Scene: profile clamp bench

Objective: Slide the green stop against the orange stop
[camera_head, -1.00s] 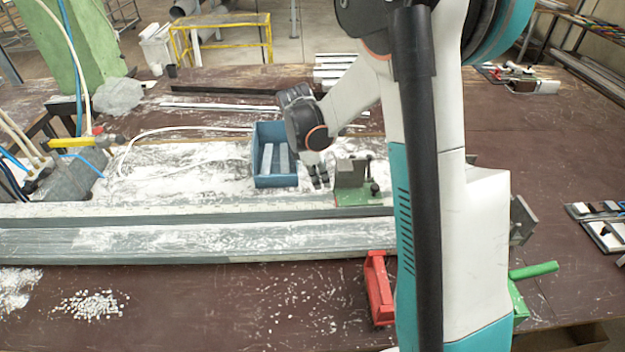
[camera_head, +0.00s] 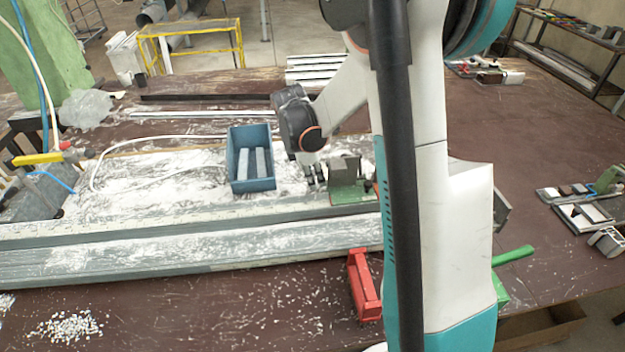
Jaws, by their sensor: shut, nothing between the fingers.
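The green stop (camera_head: 351,196) has a green base and a dull grey-green upright block, and sits at the back edge of the long grey profile rail (camera_head: 200,245). My gripper (camera_head: 316,176) reaches down just left of it, fingers shut and empty. The fingertips are at or very close to the stop's left side; I cannot tell whether they touch. My own arm covers the area right of the green stop. I cannot make out an orange stop.
A blue bin (camera_head: 236,170) with light bars stands left of my gripper. A red clamp part (camera_head: 364,285) is in front of the rail. A green handle (camera_head: 514,255) sticks out right of my arm. White shavings cover the bench left of the bin.

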